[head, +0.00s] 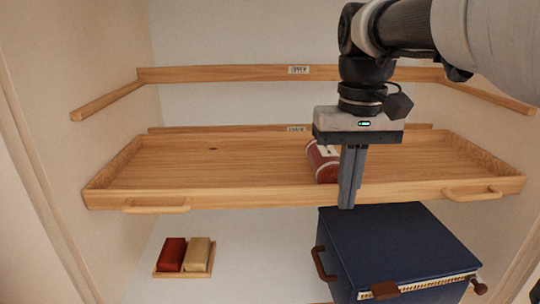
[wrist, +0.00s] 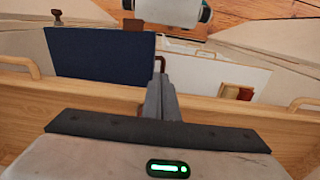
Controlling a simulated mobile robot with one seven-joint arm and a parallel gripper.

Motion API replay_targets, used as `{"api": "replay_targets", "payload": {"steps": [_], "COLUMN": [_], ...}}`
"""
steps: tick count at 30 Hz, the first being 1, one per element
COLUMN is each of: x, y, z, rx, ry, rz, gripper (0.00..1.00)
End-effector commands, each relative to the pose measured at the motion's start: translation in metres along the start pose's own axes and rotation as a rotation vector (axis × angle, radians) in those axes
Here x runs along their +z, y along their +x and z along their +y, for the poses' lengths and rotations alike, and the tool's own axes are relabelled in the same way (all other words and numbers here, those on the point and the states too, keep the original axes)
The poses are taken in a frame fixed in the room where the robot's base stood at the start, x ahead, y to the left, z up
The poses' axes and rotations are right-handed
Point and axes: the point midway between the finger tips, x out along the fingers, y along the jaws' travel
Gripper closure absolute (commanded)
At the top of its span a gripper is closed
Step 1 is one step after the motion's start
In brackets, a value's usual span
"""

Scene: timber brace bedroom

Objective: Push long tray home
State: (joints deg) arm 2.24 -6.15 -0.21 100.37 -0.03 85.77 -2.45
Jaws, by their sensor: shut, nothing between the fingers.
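The long tray (head: 240,193) is a shallow light-wood tray with two front handles (head: 156,206) (head: 473,194), set level in an alcove. A dark red box (head: 321,163) with a pale top sits inside it, right of centre. My gripper (head: 348,205) is shut and empty, pointing down. Its fingers overlap the tray's front wall in the head view, and the tips reach just below it. The tray wall also crosses the wrist view (wrist: 80,95), with the shut fingers (wrist: 160,82) in front. Whether they touch the wall is hidden.
A wooden rail (head: 220,74) with a label runs above the tray. A dark blue lidded box (head: 400,245) stands below at right, close under my fingertips. A small tray (head: 182,274) with a red and a tan block lies at lower left. Side walls flank the alcove.

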Motion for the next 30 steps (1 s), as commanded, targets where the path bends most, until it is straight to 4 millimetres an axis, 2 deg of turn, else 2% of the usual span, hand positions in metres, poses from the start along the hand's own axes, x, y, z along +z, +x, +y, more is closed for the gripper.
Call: {"api": "replay_targets", "payload": {"steps": [6,17,20,27,30], "x": [-0.015,-0.018,-0.03,-0.08,-0.09], "y": [0.0,-0.001,-0.005,-0.006,-0.004], "z": [0.0,0.0,0.0,0.0,0.0], "rx": [0.0,0.0,0.0,0.0,0.0], "ry": [0.0,0.0,0.0,0.0,0.0], "rz": [-0.001,-0.001,-0.002,0.002,0.004], "gripper": [1.0,1.0,1.0,1.0,1.0]}}
